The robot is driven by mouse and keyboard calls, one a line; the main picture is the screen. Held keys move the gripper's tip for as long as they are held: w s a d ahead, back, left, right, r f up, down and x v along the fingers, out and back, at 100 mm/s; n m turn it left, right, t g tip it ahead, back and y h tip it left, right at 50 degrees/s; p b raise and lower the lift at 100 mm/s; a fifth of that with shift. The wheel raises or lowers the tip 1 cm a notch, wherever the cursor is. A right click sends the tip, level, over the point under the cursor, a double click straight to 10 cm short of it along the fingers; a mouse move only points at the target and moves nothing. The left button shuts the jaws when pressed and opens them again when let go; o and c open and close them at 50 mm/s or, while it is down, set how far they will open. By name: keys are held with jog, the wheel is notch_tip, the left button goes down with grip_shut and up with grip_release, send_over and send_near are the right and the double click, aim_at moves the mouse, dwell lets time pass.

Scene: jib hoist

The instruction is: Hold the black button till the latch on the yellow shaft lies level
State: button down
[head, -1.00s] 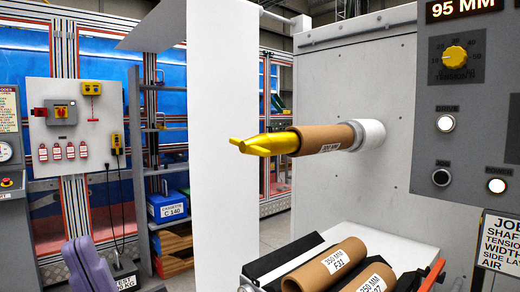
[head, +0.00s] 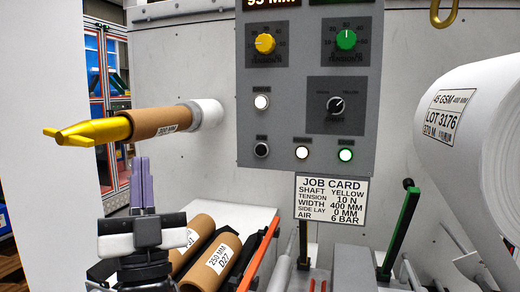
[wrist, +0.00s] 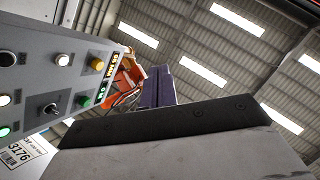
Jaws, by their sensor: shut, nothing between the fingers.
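The black button (head: 261,149) sits at the lower left of the grey control panel (head: 290,110); in the wrist view it shows at the left edge (wrist: 7,59). The yellow shaft (head: 115,128) sticks out from the machine wall at left, with a brown 300 MM core around it. The yellow latch (head: 68,136) at its tip lies crossways and slopes slightly in the picture. My gripper (head: 142,162), with purple fingers, points up, shut and empty, below the core in the picture. It is left of the black button and apart from it.
Two white-lit buttons (head: 261,102) (head: 301,152) and a green-lit one (head: 345,155) are near the black button. A job card (head: 331,199) hangs below. Brown cores (head: 213,262) lie in front of the machine. A large white paper roll (head: 480,130) is at right.

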aim_at(261, 151)
jog(key=w+d+f+m+g+h, duration=0.1)
jog(key=w+d+m+h, duration=0.3)
jog(key=d+h, duration=0.3)
jog(key=w+d+f+m+g+h, duration=0.1)
jog(key=w+d+m+h, duration=0.3)
jog(key=d+m+h, duration=0.1)
jog(key=shift+d+m+h, duration=0.3)
jog(key=shift+d+h, duration=0.6)
jog(key=shift+w, duration=0.1)
jog(key=shift+w+d+p, duration=0.2)
jog(key=shift+w+d, duration=0.25)
jog(key=shift+w, duration=0.9)
jog(key=shift+w+d+p, duration=0.2)
jog(key=shift+w+d, duration=0.2)
jog(key=shift+w, duration=1)
jog(key=shift+w+d+p, duration=0.2)
jog(key=shift+w+d, duration=0.25)
jog(key=shift+w, duration=0.9)
jog(key=shift+w, duration=0.15)
jog(key=shift+w+d, duration=0.15)
jog(key=shift+w, duration=0.15)
